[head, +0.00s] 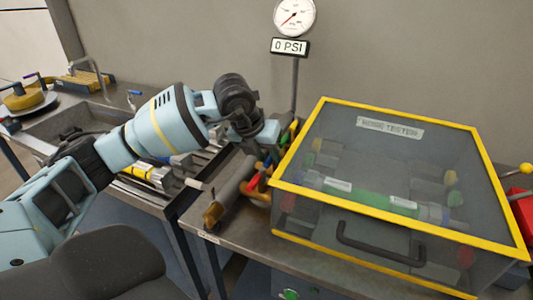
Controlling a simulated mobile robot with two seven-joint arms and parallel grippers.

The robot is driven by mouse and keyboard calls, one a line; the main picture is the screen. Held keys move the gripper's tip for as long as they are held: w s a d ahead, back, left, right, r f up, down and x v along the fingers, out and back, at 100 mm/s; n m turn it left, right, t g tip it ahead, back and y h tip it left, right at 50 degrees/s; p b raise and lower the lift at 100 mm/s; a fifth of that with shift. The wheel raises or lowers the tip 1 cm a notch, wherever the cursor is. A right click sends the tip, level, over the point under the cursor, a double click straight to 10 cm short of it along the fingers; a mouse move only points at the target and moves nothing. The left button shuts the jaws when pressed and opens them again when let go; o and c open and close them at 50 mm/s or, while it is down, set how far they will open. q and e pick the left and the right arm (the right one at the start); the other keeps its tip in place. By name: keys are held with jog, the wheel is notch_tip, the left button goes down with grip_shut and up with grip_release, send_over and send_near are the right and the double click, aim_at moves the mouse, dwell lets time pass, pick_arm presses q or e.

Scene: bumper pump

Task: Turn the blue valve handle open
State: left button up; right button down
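A small blue handle (267,161) shows among red, green and yellow parts on the bench, just left of the yellow-framed box. It is small and partly covered, so how far it is turned cannot be told. My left arm reaches in from the left, and its gripper (267,138) is just above and beside these parts. The fingers are too small and hidden to show whether they are open or touch the handle. My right gripper is out of view.
A clear testing box (345,240) with a yellow frame and black handle fills the right of the bench. A gauge (294,16) over a "0 PSI" sign (290,47) stands behind. A brass-ended cylinder (230,190) lies in front. A sink (75,118) is at left.

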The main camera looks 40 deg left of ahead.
pick_arm(q)
grip_shut()
